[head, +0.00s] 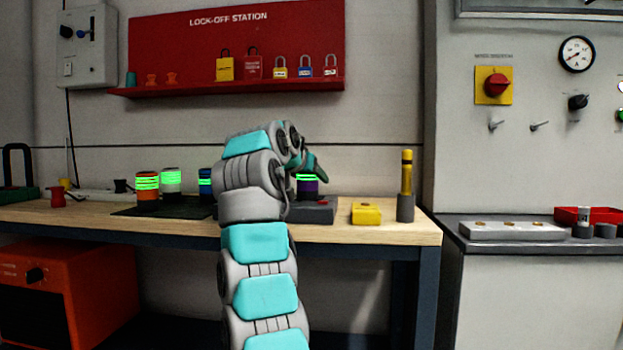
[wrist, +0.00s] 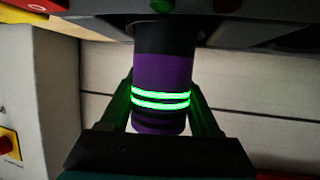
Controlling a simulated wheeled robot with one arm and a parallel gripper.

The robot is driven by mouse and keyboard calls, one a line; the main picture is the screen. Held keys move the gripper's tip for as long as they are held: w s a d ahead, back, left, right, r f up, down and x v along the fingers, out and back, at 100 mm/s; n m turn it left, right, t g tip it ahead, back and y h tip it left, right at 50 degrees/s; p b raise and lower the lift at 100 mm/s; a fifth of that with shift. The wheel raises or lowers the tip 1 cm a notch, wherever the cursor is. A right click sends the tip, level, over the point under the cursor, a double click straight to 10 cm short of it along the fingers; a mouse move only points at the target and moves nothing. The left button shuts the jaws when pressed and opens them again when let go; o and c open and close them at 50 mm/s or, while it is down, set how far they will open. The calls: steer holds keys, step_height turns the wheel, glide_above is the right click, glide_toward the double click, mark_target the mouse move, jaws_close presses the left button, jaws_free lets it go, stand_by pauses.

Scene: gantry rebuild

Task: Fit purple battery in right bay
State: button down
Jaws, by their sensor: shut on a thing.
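The purple battery (head: 308,187), with glowing green bands, stands upright at the dark grey dock (head: 318,212) on the bench. My gripper (head: 312,168) is shut on it from above, partly hidden by my arm. In the wrist view the battery (wrist: 160,72) is between the two fingers of my gripper (wrist: 162,98). Its black lower end meets or overlaps the dock (wrist: 100,22) at the top of that picture. I cannot tell how deep it sits. The bays are mostly hidden. Green and red spots show on the dock.
Orange-banded (head: 147,187), white (head: 171,181) and blue (head: 206,186) batteries stand left of my arm, around a dark mat (head: 165,211). A yellow box (head: 366,214) and a yellow torch-like tool in a grey holder (head: 405,208) stand right of the dock. The red lock-off board (head: 200,50) hangs behind.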

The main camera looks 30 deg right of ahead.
steer(key=shift+f+b, duration=0.55)
steer(key=shift+r, duration=0.2)
steer(key=shift+r+p, duration=0.35)
steer(key=shift+p, duration=0.2)
steer(key=shift+r, duration=0.3)
steer(key=shift+f+b, duration=0.65)
steer(key=shift+f, duration=0.2)
stand_by(0.8)
steer(key=shift+c, duration=1.9)
jaws_free()
steer(key=shift+b+v, duration=0.75)
steer(key=shift+v, duration=4.75)
